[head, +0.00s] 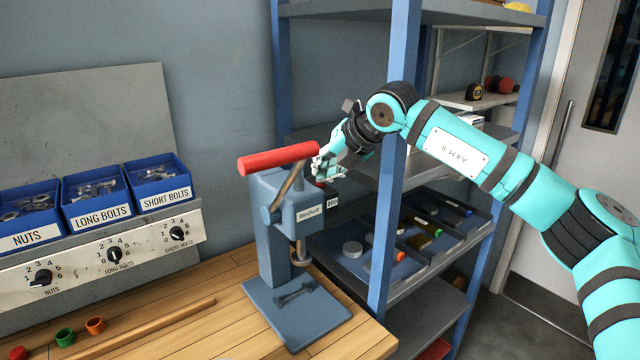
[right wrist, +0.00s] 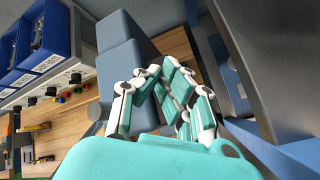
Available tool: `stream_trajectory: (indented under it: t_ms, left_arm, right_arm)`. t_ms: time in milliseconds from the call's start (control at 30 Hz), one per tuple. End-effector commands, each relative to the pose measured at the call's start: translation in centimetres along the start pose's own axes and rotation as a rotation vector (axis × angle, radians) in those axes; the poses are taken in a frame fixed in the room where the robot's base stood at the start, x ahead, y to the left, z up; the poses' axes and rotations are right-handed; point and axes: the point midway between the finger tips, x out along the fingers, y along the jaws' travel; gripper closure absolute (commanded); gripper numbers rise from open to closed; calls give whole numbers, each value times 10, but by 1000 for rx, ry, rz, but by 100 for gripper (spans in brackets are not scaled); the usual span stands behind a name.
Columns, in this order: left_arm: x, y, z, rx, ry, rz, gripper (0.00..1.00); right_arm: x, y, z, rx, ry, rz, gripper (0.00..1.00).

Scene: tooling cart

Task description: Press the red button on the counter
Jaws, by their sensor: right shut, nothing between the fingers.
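A small black counter (head: 331,201) with a digit display sits on the right side of the blue-grey bench press (head: 283,235). A small bit of red (head: 319,184) shows at its top, just under my right gripper's fingertips; most of the button is hidden. My right gripper (head: 325,169) is shut and empty, right beside the press head and above the counter. I cannot tell whether it touches the button. In the right wrist view the shut fingers (right wrist: 168,80) hang beside the press's blue top (right wrist: 124,62), and no red button shows there. My left gripper is not in view.
The press has a red lever handle (head: 278,158) close left of my right gripper. A blue shelf post (head: 390,200) stands just to the right. Labelled blue bins (head: 98,211) and a dial panel (head: 112,250) are at left. The wooden bench (head: 215,325) is mostly clear in front.

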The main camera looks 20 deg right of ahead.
Motion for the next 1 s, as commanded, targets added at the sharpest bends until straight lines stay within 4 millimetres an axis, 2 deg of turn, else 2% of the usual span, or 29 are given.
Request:
stream_trajectory:
  t_ms: [367, 700, 1000]
  left_arm:
    - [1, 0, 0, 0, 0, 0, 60]
    - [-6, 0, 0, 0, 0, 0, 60]
    - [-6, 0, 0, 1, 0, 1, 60]
  right_arm:
    - [1, -1, -1, 0, 3, -2, 100]
    - [-10, 7, 7, 0, 2, -1, 100]
    - [-10, 8, 8, 0, 1, -1, 100]
